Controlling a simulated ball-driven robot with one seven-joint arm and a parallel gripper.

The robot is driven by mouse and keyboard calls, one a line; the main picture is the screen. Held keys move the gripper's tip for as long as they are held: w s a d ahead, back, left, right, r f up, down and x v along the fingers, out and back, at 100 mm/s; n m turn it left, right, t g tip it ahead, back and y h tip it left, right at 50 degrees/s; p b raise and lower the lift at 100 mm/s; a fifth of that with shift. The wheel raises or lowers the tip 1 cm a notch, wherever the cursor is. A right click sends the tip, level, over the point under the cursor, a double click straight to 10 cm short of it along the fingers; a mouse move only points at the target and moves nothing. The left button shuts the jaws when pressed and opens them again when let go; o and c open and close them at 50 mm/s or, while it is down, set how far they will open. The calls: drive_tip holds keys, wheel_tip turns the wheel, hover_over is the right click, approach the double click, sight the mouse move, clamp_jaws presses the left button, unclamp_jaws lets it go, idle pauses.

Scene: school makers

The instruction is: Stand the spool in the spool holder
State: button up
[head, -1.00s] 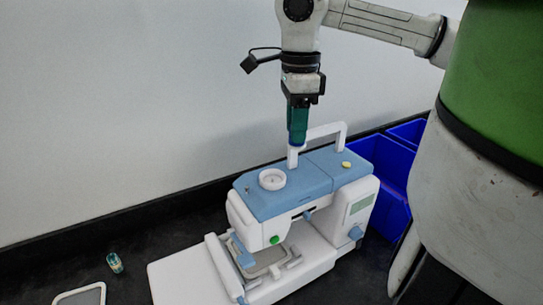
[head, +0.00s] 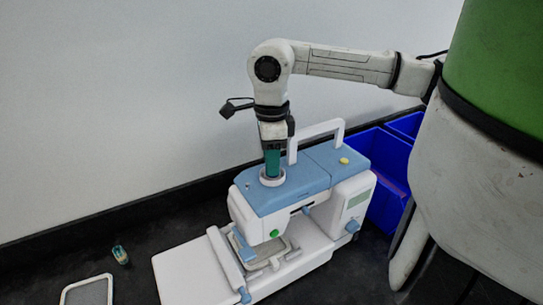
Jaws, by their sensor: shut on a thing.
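The spool (head: 272,163) is a tall teal-green cylinder, upright under my gripper (head: 273,142), which is shut on its upper part. The spool holder (head: 264,182) is a white round cup on the blue top of the sewing machine, at its left end. The spool's lower end is at the holder's opening, and the rim hides the bottom. I cannot tell whether it rests on the holder's floor.
The white and blue sewing machine (head: 320,177) has a raised white handle (head: 341,134) just right of my gripper. Blue bins (head: 379,165) stand behind at right. A small teal item (head: 120,255) and a pale frame (head: 86,291) lie on the dark table at left.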

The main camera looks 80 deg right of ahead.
drive_tip(key=shift+f+b, duration=0.35)
drive_tip(key=shift+b, duration=0.1)
drive_tip(key=o, duration=1)
drive_tip(key=shift+r+p, duration=0.5)
drive_tip(key=shift+p, duration=0.1)
drive_tip(key=shift+d+r+b, duration=0.1)
drive_tip(key=shift+r+b, duration=0.15)
drive_tip(key=shift+b, duration=0.1)
wheel_tip(320, 180, up, 11)
drive_tip(key=shift+r+b, duration=0.15)
drive_tip(key=shift+b, duration=0.95)
